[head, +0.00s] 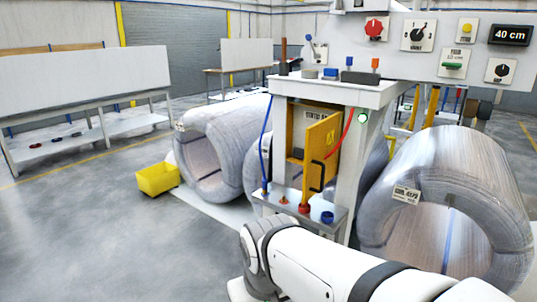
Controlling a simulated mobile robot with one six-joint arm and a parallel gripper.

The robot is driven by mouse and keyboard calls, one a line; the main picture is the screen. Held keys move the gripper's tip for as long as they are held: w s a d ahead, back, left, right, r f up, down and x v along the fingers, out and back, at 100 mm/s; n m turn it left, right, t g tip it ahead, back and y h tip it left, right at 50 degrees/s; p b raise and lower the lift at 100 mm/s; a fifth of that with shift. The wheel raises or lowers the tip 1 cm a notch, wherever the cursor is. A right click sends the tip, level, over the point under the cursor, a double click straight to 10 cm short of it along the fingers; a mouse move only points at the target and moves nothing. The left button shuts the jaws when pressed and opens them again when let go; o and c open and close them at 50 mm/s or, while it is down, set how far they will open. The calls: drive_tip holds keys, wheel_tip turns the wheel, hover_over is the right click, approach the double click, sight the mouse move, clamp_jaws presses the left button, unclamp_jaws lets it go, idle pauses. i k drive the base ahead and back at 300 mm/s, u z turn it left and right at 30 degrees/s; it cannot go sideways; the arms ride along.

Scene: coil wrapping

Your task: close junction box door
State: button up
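The junction box (296,130) is a yellow box under the white control table, between the table's legs. Its yellow door (322,153) stands open, swung out toward me, with a black handle (317,176) on its lower part. A label on the box is partly covered by the door. My white arm reaches in from the lower right and ends low in front of the table, apart from the door. My gripper is not visible in this view.
A small shelf (300,208) with red and blue parts sits below the box. A blue hose (265,150) and a red hose (347,132) hang beside it. Large wrapped coils (450,185) stand on both sides. A yellow bin (157,179) is on the floor at left. The left front floor is clear.

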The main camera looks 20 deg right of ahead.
sight(322, 136)
drive_tip(key=z, duration=1)
drive_tip(key=i, duration=1)
drive_tip(key=z, duration=0.85)
drive_tip(key=k, duration=1.25)
drive_tip(key=u, duration=0.3)
drive_tip(key=i, duration=0.85)
drive_tip(key=u, duration=0.05)
